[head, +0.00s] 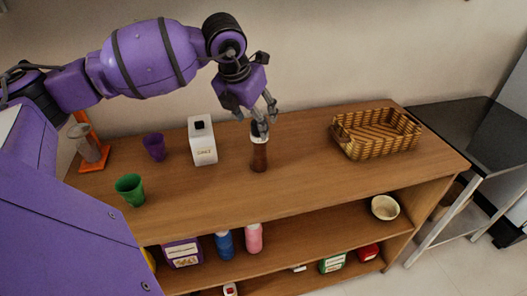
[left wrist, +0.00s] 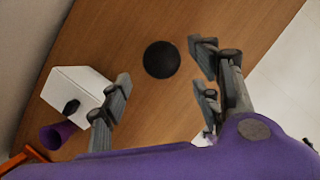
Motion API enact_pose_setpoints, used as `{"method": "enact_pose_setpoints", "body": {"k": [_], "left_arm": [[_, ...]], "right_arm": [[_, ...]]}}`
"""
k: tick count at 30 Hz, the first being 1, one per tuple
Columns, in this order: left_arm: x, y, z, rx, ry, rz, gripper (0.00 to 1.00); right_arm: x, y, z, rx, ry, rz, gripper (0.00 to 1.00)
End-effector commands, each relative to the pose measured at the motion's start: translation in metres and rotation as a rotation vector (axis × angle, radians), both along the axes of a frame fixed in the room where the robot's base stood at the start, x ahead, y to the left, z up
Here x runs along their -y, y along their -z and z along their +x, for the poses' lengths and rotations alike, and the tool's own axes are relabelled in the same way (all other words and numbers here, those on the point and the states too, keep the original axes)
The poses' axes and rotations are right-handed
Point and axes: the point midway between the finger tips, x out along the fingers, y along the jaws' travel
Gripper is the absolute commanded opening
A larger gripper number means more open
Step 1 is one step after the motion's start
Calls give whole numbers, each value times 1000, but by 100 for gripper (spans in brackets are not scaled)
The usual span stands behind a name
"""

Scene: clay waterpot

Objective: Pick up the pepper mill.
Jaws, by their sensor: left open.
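The pepper mill (head: 259,156) stands upright on the wooden shelf top, brown-bodied with a dark top. In the left wrist view its round black top (left wrist: 161,59) shows from above, with the body hidden below it. My left gripper (head: 262,120) hangs over the mill from above, its fingers pointing down and overlapping the mill's top in the head view. In the left wrist view the gripper (left wrist: 160,85) is open, with a finger on either side and the black top between and slightly beyond them. I cannot tell any contact. My right gripper is not in view.
A white canister (head: 202,142) stands left of the mill, with a purple cup (head: 154,147) and a green cup (head: 130,189) farther left. A wicker basket (head: 374,150) sits to the right. The top is clear between mill and basket. The lower shelf holds bottles, boxes and a bowl (head: 385,207).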

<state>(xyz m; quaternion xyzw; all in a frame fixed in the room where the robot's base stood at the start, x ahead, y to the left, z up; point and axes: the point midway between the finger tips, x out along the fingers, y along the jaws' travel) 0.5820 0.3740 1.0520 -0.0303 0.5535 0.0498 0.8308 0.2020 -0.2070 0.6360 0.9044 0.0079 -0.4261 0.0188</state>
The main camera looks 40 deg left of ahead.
Motion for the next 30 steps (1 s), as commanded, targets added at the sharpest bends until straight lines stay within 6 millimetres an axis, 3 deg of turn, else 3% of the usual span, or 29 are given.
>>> {"method": "enact_pose_setpoints", "body": {"k": [13,22,30], "left_arm": [[0,55,23,-1,3,-5,58],[-1,62,26,-2,4,-4,58],[0,62,26,-3,4,-4,25]], "right_arm": [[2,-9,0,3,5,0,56],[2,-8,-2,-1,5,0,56],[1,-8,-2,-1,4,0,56]]}}
